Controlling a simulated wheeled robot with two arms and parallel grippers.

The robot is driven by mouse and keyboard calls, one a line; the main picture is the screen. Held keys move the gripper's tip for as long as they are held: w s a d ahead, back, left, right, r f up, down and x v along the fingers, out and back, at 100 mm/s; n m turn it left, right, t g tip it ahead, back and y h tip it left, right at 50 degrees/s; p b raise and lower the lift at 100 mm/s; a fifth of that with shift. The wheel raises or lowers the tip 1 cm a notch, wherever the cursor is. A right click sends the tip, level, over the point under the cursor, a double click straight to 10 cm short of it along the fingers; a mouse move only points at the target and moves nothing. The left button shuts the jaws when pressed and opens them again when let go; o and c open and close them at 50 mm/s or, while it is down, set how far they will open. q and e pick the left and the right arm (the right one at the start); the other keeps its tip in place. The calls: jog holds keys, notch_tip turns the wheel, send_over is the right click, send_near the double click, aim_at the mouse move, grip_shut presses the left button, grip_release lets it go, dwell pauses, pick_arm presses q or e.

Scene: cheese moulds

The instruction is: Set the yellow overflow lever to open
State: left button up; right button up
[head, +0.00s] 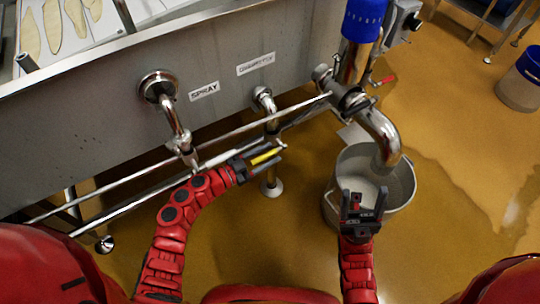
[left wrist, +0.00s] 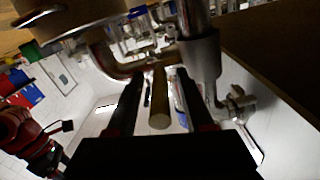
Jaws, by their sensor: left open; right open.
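The yellow lever (head: 266,156) shows in the head view below the OVERFLOW label, at the overflow pipe (head: 265,102). My left gripper (head: 272,154) is open, with a finger on either side of the lever. In the left wrist view the lever (left wrist: 159,102) appears nearly end-on between the two dark fingers (left wrist: 156,100), with gaps beside it. The lever's joint with the pipe is partly hidden by the gripper in the head view. My right gripper (head: 364,204) is open and empty, over the near side of the bucket.
A steel tank (head: 225,65) fills the upper left, with a SPRAY pipe (head: 158,88) left of the overflow pipe. Steel rails (head: 120,182) run along its base. A grey bucket (head: 400,186) stands under a bent outlet pipe (head: 382,130). The floor at right is mostly clear.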

pick_arm(q)
jog(key=shift+w+d, duration=0.35)
jog(key=shift+d, duration=0.05)
grip_shut()
dwell(1.2)
